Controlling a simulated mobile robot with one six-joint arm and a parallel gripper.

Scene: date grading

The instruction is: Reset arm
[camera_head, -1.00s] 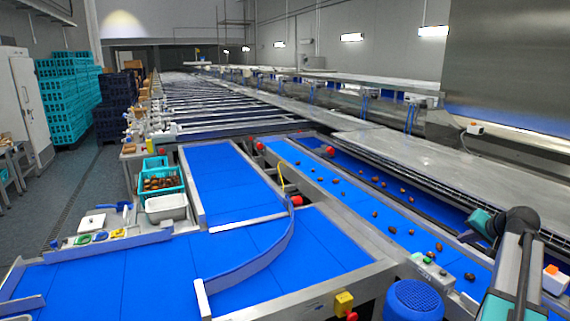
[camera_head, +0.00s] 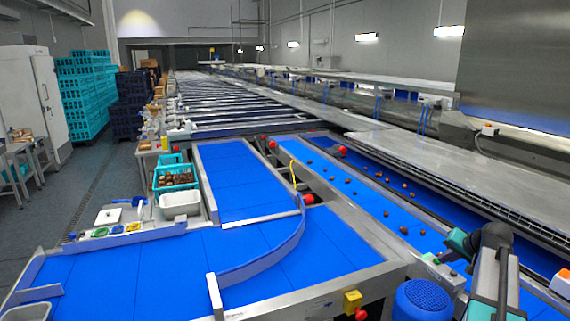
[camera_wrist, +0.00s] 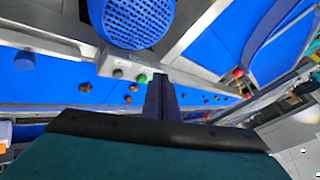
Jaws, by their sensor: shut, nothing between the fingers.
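My arm (camera_head: 497,262), teal, black and grey, stands folded at the lower right of the head view, over the edge of the right-hand blue belt. My gripper (camera_wrist: 160,92) shows in the wrist view as a dark bar across a black palm, its fingers closed together and empty. It hangs above the belt frame, beside the blue perforated motor drum (camera_wrist: 135,20), with nothing touching it that I can see. In the head view the fingertips cannot be made out.
Brown dates (camera_head: 403,230) lie scattered along the right belt (camera_head: 375,203). A curved guide (camera_head: 262,265) crosses the left belt. Teal crates (camera_head: 176,178) and a white tub (camera_head: 180,204) stand at the left. A control box with a green button (camera_wrist: 142,79) is close to my gripper.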

